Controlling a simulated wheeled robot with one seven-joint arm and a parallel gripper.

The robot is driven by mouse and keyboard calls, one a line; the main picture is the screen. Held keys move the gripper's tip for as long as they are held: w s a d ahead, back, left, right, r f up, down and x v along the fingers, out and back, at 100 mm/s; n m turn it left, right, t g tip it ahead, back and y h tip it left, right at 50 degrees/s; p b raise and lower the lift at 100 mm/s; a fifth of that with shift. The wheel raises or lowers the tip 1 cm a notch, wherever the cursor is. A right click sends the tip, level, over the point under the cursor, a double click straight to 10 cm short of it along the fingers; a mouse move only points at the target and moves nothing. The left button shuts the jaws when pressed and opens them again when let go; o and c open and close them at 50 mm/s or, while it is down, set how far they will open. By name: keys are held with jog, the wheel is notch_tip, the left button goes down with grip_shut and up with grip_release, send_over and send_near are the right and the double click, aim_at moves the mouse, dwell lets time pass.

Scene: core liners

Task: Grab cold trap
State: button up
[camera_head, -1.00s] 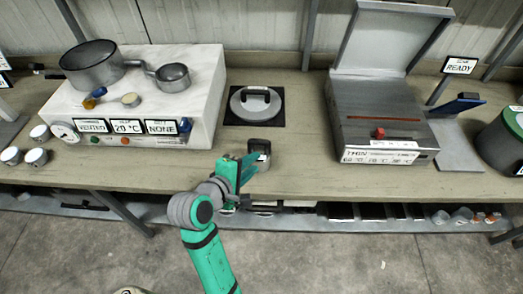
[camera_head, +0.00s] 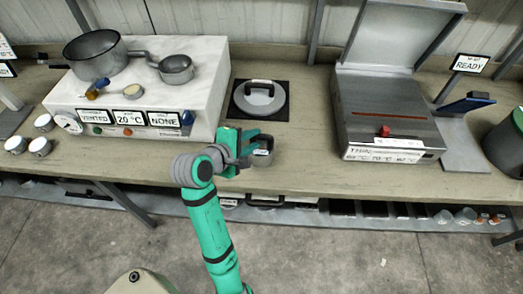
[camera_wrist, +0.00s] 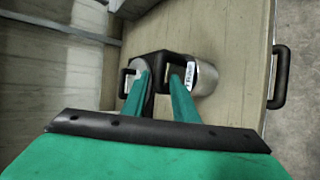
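A small metal canister with a white label and black fittings, which looks like the cold trap (camera_head: 264,152), stands near the front edge of the bench. In the wrist view its steel body (camera_wrist: 206,77) shows just right of the fingers. My gripper (camera_head: 254,147) is at the canister's left side. In the wrist view the two teal fingers of my gripper (camera_wrist: 160,82) lie on either side of a black part of the canister, likely its handle. The fingers are apart, but whether they press on it cannot be told.
A round grey lid with a black handle (camera_head: 260,96) lies on a dark square behind. A white marble-like unit (camera_head: 205,80) with pots stands left, a grey box with a raised lid (camera_head: 388,120) right. Bare bench (camera_head: 300,170) lies between the canister and the grey box.

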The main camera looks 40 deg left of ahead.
aim_at(257, 137)
jog(key=shift+x, duration=2)
jog(key=shift+w+r, duration=0.1)
jog(key=shift+w, duration=0.05)
grip_shut()
jog(key=shift+w, duration=0.1)
jog(key=shift+d, duration=0.1)
jog(key=shift+d, duration=0.15)
jog(key=shift+s+a, duration=0.3)
jog(key=shift+a, duration=0.1)
jog(key=shift+w+d+r, duration=0.1)
jog(key=shift+w+d, duration=0.1)
